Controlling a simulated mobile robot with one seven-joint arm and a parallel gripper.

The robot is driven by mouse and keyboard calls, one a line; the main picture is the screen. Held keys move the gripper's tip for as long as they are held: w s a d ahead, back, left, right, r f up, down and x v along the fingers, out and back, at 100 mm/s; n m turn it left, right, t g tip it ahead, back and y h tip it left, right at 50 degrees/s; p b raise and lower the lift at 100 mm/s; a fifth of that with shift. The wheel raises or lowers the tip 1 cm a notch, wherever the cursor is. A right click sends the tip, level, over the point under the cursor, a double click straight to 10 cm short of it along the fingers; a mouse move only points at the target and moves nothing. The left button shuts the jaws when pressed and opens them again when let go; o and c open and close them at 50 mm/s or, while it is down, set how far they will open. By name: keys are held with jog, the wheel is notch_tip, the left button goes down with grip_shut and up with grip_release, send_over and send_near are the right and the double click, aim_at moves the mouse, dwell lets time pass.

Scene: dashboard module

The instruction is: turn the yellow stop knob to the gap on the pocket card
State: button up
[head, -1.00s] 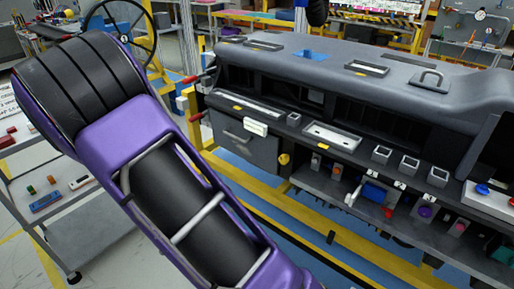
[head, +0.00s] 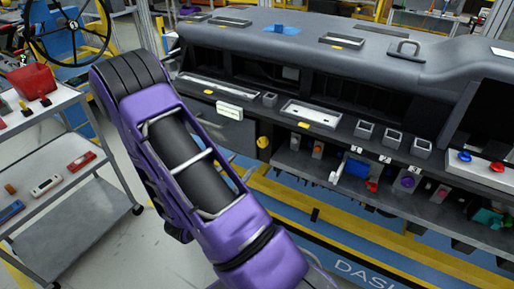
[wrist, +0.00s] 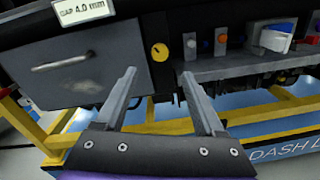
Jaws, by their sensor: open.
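The yellow stop knob (wrist: 159,52) is a small round dial with a dark mark, on the dark panel just right of the glovebox front in the wrist view. It also shows in the head view (head: 263,142). The pocket card (wrist: 84,11) is a white label reading "GAP 4.0 mm" above the glovebox front; it shows small in the head view (head: 229,110). My gripper (wrist: 158,75) is open and empty, its fingers pointing toward the panel below the knob, apart from it.
The grey glovebox front (wrist: 80,65) with a handle is left of the knob. A shelf with small switches and a blue block (head: 357,168) is to its right. A yellow frame rail (head: 340,223) runs below. A grey cart (head: 60,200) stands at left.

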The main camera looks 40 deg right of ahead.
aim_at(261, 144)
jog(key=x, duration=0.9)
jog(key=shift+w+d, duration=0.1)
jog(key=shift+d, duration=0.15)
grip_shut()
